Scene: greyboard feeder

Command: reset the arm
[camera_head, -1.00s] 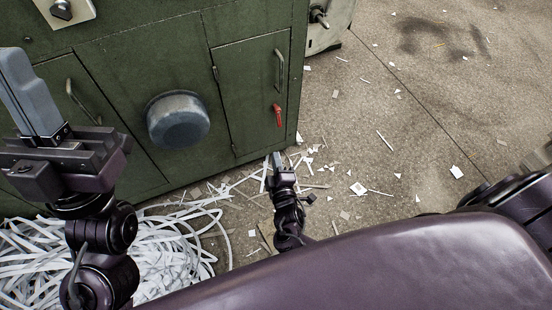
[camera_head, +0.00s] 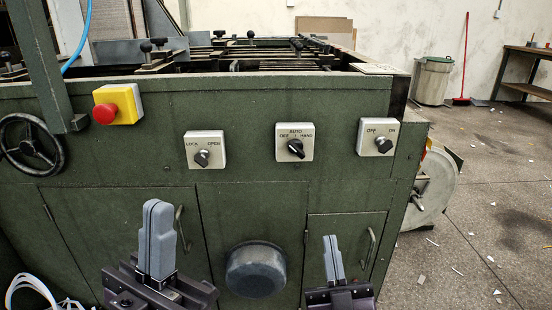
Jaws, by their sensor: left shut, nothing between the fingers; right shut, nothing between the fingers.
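My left gripper (camera_head: 157,240) stands upright in the lower left of the head view, in front of a cabinet door of the green machine (camera_head: 120,150). Its grey fingers are shut together with nothing between them. My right gripper (camera_head: 333,260) stands upright at the lower middle, in front of the right cabinet door. Its fingers are also shut and empty. Both arms below the grippers are cut off by the frame's bottom edge.
The machine front carries a red emergency button (camera_head: 104,113), several switch boxes such as the middle one (camera_head: 295,141), a handwheel (camera_head: 30,145) and a round grey bowl-shaped part (camera_head: 256,270). Open floor (camera_head: 480,230) with paper scraps lies right. A bin (camera_head: 433,80) stands behind.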

